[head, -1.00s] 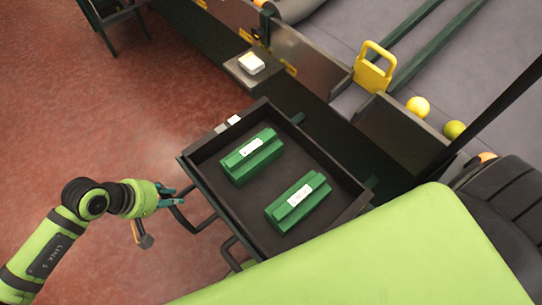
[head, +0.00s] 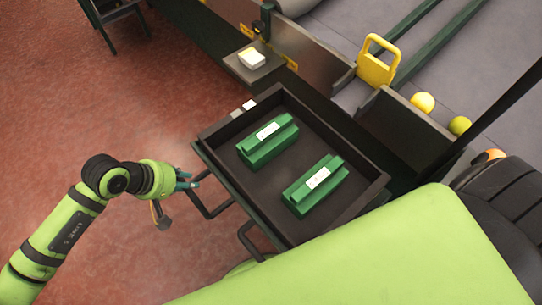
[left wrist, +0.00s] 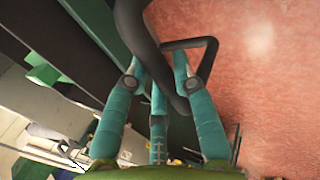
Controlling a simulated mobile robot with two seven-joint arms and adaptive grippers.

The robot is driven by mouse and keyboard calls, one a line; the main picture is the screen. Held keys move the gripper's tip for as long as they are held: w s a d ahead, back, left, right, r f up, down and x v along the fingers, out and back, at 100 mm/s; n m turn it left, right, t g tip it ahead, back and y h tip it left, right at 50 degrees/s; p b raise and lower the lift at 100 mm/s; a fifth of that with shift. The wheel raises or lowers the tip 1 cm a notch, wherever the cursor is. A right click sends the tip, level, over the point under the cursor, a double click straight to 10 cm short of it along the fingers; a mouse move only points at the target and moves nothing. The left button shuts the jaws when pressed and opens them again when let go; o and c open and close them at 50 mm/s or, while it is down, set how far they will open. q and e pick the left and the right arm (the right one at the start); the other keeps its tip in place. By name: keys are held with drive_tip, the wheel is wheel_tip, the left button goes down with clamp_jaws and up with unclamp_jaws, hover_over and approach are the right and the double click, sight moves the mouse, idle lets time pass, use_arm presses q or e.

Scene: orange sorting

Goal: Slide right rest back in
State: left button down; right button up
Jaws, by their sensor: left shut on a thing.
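The pulled-out rest is a dark, shallow tray (head: 225,165) at the centre of the head view. Two green blocks (head: 267,142) (head: 312,188) with white labels lie in it. Two dark loop handles stick out from its near-left side, the upper one (head: 212,212) and the lower one (head: 246,241). My left gripper (head: 189,181) is at the upper handle. In the left wrist view its teal fingers (left wrist: 160,85) are closed around the dark handle bar (left wrist: 148,50). My right gripper is not in view.
A dark frame with a small shelf holding a white box (head: 252,56) runs behind the tray. A yellow handle (head: 376,62) and yellow balls (head: 423,103) are at the upper right. My green body covers the lower right. Red floor at left is mostly clear.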

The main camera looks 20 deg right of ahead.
use_arm(q)
drive_tip(key=shift+w+d+f+b, duration=0.15)
drive_tip(key=shift+d+b, duration=0.25)
drive_tip(key=shift+d, duration=0.4)
drive_tip(key=shift+w+d+f+b, duration=0.2)
drive_tip(key=shift+d+b, duration=0.2)
drive_tip(key=shift+d, duration=0.4)
drive_tip(key=shift+w+d+f+b, duration=0.15)
drive_tip(key=shift+d+b, duration=0.25)
drive_tip(key=shift+d, duration=0.4)
drive_tip(key=c, duration=0.8)
unclamp_jaws()
drive_tip(key=shift+c, duration=0.2)
drive_tip(key=shift+w+r, duration=0.15)
drive_tip(key=shift+w, duration=0.05)
drive_tip(key=shift+r, duration=0.15)
drive_tip(key=shift+d+r+p, duration=0.1)
drive_tip(key=shift+r+p, duration=0.25)
drive_tip(key=shift+r, duration=0.15)
wheel_tip(320, 180, up, 6)
drive_tip(key=p, duration=0.3)
hover_over(212, 171)
drive_tip(key=a, duration=0.2)
drive_tip(key=shift+s, duration=0.45)
